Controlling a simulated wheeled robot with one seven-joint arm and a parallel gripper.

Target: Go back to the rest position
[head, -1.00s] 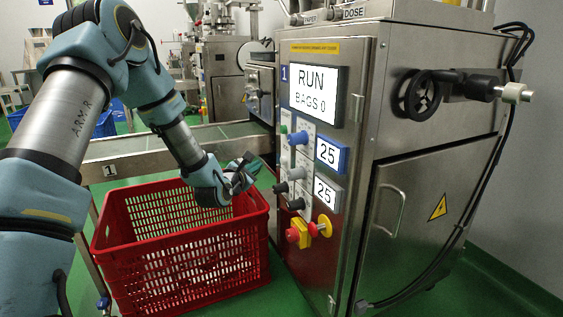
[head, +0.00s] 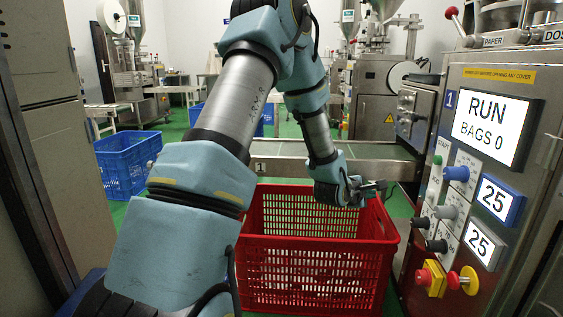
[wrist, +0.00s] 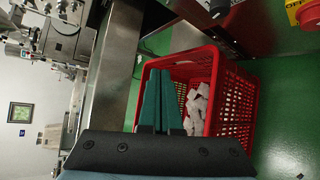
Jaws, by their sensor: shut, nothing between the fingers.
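My gripper (head: 376,187) hangs above the right rear part of a red crate (head: 318,245) in the head view, at the end of my bent arm. In the wrist view its two green fingers (wrist: 159,100) lie close together, shut, with nothing seen between them. The red crate also shows in the wrist view (wrist: 243,108), with several white teabags (wrist: 197,105) inside it. The gripper is apart from the machine's control panel.
The steel machine with its RUN screen (head: 490,126), knobs and red emergency button (head: 424,277) stands close on the right. A conveyor (head: 283,160) runs behind the crate. A blue crate (head: 126,163) sits on the green floor at left. A grey cabinet (head: 45,120) borders the left edge.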

